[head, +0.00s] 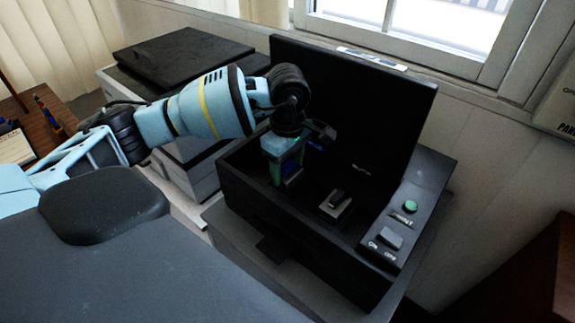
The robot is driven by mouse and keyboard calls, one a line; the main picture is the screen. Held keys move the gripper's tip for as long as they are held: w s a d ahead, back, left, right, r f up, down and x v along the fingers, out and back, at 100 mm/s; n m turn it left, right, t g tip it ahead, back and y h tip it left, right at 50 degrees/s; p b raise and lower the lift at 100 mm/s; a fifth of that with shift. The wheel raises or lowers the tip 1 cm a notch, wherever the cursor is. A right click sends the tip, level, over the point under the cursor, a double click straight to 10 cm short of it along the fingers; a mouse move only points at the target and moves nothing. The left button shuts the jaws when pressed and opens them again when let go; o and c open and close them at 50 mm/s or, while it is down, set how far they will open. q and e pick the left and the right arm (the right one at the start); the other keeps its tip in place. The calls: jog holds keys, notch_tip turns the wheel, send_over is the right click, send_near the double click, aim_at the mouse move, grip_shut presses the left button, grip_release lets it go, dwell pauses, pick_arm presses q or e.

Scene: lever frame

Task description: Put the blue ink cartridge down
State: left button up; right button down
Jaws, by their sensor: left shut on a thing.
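My left gripper (288,165) reaches from the left into a black open machine (270,213) and points down inside its left part. It is shut on the blue ink cartridge (293,173), a small dark blue piece that shows only partly between the fingers. I cannot tell whether the cartridge touches the floor of the machine. A small light block with a dark top (337,204) stands inside the machine, to the right of the gripper. The machine's black lid (375,110) stands raised behind the gripper. My right gripper is not in view.
The machine's right side panel has a green button (411,206) and a grey switch (390,238). A grey box with a black top (183,55) stands behind my left arm. A window (440,30) is at the back. A brown desk (45,115) with pens is at far left.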

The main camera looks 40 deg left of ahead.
aim_at(288, 164)
pick_arm(q)
jog(key=shift+f, duration=0.2)
jog(key=shift+f, duration=0.1)
jog(key=shift+f, duration=0.1)
jog(key=o, duration=1)
notch_tip(288, 164, up, 12)
jog(key=shift+r, duration=0.2)
